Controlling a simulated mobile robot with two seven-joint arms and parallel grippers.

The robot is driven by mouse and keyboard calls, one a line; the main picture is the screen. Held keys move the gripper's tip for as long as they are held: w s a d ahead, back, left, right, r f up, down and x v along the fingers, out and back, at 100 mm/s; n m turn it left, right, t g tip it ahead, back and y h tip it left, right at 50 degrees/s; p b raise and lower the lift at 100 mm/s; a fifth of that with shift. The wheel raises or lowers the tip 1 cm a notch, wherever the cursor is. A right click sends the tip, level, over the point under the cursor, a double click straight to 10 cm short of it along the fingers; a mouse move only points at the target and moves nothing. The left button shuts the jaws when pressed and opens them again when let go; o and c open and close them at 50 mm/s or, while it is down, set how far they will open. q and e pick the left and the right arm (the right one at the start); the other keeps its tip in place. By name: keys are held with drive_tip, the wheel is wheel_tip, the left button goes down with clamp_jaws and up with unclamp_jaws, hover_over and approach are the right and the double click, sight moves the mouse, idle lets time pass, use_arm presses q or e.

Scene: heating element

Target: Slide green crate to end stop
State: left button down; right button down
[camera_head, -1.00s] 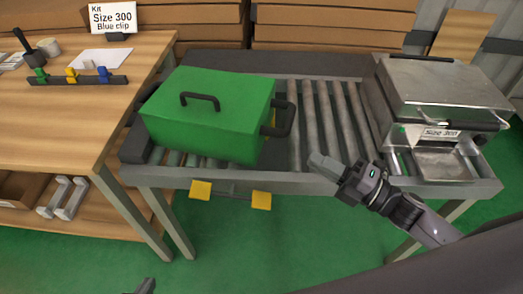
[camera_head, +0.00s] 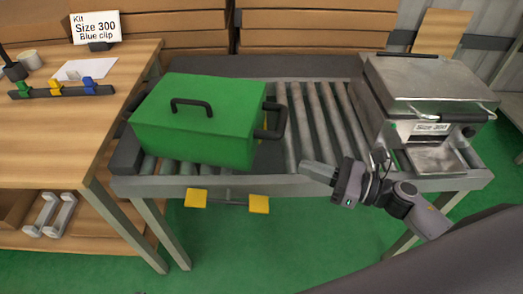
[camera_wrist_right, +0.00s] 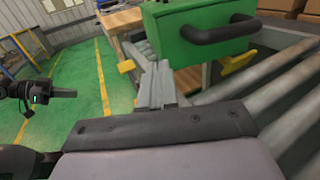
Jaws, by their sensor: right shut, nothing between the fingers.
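The green crate (camera_head: 198,120) sits on the left part of the roller conveyor (camera_head: 325,115). It has a black handle on its lid and a black side handle (camera_head: 273,120) facing right. My right gripper (camera_head: 308,172) is shut and empty at the conveyor's front rail, to the right of the crate and apart from it. In the right wrist view the shut fingers (camera_wrist_right: 157,85) point toward the crate (camera_wrist_right: 190,45) and its black handle. A dark block (camera_head: 126,157) stands at the conveyor's left end, close to the crate.
A metal press-like machine (camera_head: 425,95) labelled Size 300 stands at the conveyor's right end. Yellow pedals (camera_head: 258,204) hang below the front rail. A wooden table (camera_head: 60,130) with coloured clips adjoins on the left. Bare rollers lie between crate and machine.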

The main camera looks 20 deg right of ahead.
drive_tip(key=p, duration=0.2)
approach(249, 149)
drive_tip(key=x, duration=0.5)
drive_tip(key=shift+w, duration=0.15)
drive_tip(key=shift+x, duration=0.85)
drive_tip(key=shift+f, duration=0.1)
